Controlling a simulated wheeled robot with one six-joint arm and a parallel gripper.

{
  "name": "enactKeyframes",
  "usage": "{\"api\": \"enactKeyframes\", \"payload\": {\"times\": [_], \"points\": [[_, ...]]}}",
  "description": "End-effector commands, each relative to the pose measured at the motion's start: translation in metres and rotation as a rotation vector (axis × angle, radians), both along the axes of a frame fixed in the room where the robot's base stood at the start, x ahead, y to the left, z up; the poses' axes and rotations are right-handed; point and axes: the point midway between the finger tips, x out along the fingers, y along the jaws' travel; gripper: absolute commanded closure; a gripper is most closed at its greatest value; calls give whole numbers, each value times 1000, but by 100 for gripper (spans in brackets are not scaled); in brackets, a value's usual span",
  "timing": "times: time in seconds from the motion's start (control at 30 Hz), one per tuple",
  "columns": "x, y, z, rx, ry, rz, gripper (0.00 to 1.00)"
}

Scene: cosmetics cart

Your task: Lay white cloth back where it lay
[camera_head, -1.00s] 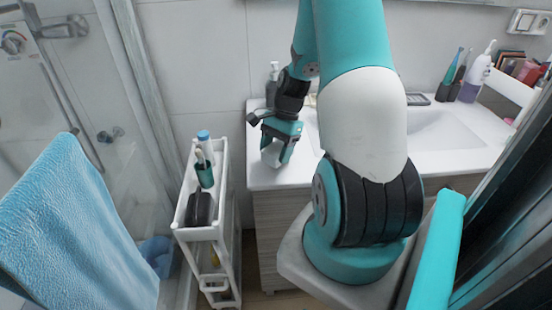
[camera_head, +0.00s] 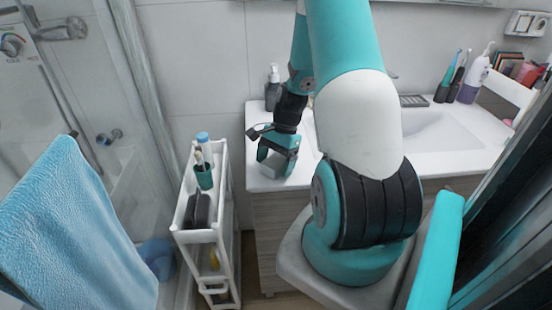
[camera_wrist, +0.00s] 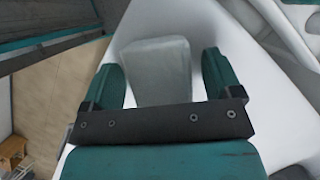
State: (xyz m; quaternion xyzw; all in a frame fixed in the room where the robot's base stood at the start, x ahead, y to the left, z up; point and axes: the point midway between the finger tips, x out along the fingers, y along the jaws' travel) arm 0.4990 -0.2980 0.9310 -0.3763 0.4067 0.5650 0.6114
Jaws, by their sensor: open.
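The white cloth (camera_wrist: 158,72) shows in the wrist view as a pale grey-white folded piece between my gripper's two teal fingers. A gap shows between it and each finger. It is at the left front part of the white washbasin counter (camera_head: 262,185). In the head view a small grey patch of it (camera_head: 276,164) shows between the fingers, partly hidden by them. My gripper (camera_wrist: 162,62) is open around the cloth. In the head view my gripper (camera_head: 275,168) points down, low over the counter. I cannot tell whether the cloth rests fully on the counter.
A dark pump bottle (camera_head: 272,92) stands behind my gripper. The basin (camera_head: 435,130) lies to the right. A white cart (camera_head: 204,236) with a teal cup (camera_head: 203,177) and dark items stands left of the counter, across a narrow gap. A blue towel (camera_head: 70,230) hangs at left.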

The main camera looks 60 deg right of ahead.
Motion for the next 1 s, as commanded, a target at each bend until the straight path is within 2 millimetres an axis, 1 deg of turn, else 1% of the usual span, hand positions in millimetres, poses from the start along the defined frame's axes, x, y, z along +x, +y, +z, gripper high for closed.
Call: {"api": "enactKeyframes", "payload": {"times": [0.07,0.17,0.27,0.5,0.6,0.73,0.9,0.97,1.0], "points": [[0,0,5,0,-1,0,15],[0,-6,14,-3,-3,-2,15],[0,-14,32,-6,-5,-1,15],[-2,-34,81,-4,-4,-2,15],[-3,-40,97,-3,-3,-1,15],[-3,-45,109,-2,-2,-1,15],[-4,-46,114,0,0,0,15],[-2,-44,116,-1,-4,12,15],[1,-38,118,-5,-13,39,15]]}}
